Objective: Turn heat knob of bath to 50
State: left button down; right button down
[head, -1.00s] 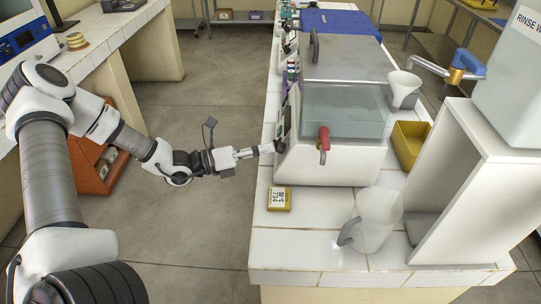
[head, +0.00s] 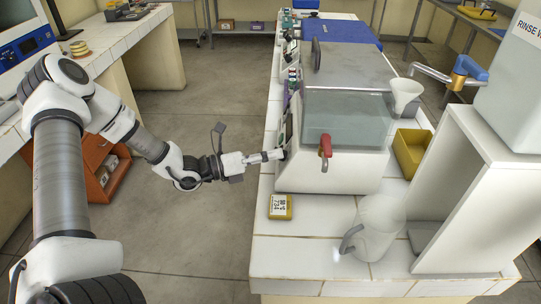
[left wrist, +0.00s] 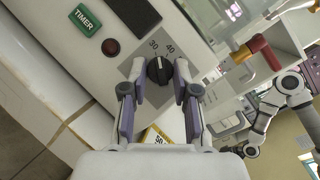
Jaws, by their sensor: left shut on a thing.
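The bath (head: 330,172) is a white box with a clear tank on the counter. Its heat knob (left wrist: 158,70) is a black dial with a white pointer line on a grey plate, in the left wrist view. The marks 30 and 40 show above it; the pointer is up toward them, but its exact reading is unclear. My left gripper (head: 281,154) is at the bath's left-facing panel, and in the left wrist view its fingers (left wrist: 159,75) are shut on the knob from both sides. The knob is hidden in the head view. A white arm, probably my right, shows with a small, unclear gripper (left wrist: 243,150).
A red-handled tap (head: 325,150) sticks out from the bath. The aisle floor is clear.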

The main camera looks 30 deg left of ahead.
pick_arm(q)
jog(key=shift+f+m+h+b, duration=0.15)
jog(key=shift+m+h+b, duration=0.15)
jog(key=shift+m+b, duration=0.2)
jog(key=m+g+h+b, duration=0.2)
jog(key=m+b, duration=0.2)
jog(key=m, duration=0.1)
jog(key=m+g+h+b, duration=0.2)
jog(key=m+b, duration=0.3)
jog(key=w+m+g+h+b, duration=0.1)
jog(key=m+g+h+b, duration=0.1)
jog(key=m+g+b, duration=0.1)
jog(key=shift+a+f+m+b, duration=0.15)
jog(key=shift+m+b, duration=0.25)
jog(key=shift+m, duration=0.25)
jog(key=shift+a+f+m+b, duration=0.15)
jog(key=shift+m+b, duration=0.25)
jog(key=shift+m, duration=0.25)
jog(key=m+g+b, duration=0.1)
jog(key=m, duration=0.2)
jog(key=shift+r+g+b, duration=0.2)
jog(key=shift+g+b, duration=0.1)
jog(key=shift+g, duration=0.1)
jog(key=shift+w+r+m+g+b, duration=0.15)
jog(key=shift+m+g+b, duration=0.4)
jog(key=shift+m, duration=0.55)
jog(key=shift+g, duration=0.25)
jog(key=c, duration=0.9)
grip_release()
jog(key=shift+r, duration=0.1)
